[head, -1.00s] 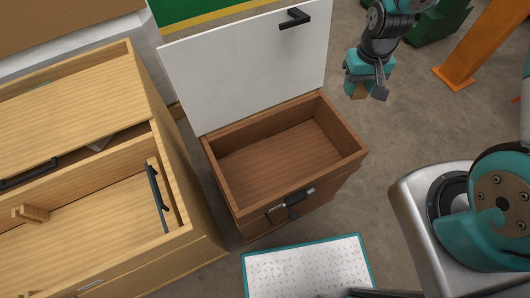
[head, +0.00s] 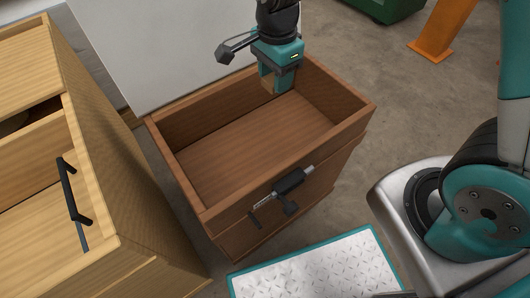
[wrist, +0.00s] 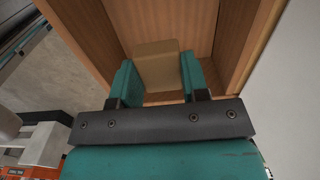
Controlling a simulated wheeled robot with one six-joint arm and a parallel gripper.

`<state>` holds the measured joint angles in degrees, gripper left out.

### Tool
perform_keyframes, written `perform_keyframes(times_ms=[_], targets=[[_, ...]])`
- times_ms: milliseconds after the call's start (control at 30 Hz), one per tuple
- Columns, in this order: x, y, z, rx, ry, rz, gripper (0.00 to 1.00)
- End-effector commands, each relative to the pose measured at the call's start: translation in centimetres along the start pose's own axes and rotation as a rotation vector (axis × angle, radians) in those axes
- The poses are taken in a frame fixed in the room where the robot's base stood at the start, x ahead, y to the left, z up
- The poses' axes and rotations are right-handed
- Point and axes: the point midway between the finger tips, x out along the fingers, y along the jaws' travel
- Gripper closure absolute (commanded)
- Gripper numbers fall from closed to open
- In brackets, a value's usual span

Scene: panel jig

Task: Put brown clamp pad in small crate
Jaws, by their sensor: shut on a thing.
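The brown clamp pad (wrist: 158,65) is a tan block held between the two teal fingers of my gripper (wrist: 158,80) in the wrist view. A little of the pad (head: 268,86) shows beside a finger. The crate's inside looks empty, and its wooden walls surround the pad in the wrist view. I cannot tell how far the pad is above the crate floor.
A light wooden cabinet (head: 120,190) with a black handle is at the left. A metal tread plate (head: 318,268) lies in front. An orange post (head: 440,32) stands at the back right, with open floor before it.

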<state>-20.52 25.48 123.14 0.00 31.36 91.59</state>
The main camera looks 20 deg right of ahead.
Motion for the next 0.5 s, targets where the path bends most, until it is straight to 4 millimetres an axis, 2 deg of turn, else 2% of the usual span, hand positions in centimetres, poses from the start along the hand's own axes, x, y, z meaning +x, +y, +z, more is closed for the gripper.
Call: perform_keyframes(times_ms=[167, 500], targets=[[3.5, 0.1, 0.1, 0.018, 0.000, 0.006, 0.82], [12.9, 0.1, 0.0, 0.017, 0.000, 0.004, 0.82]])
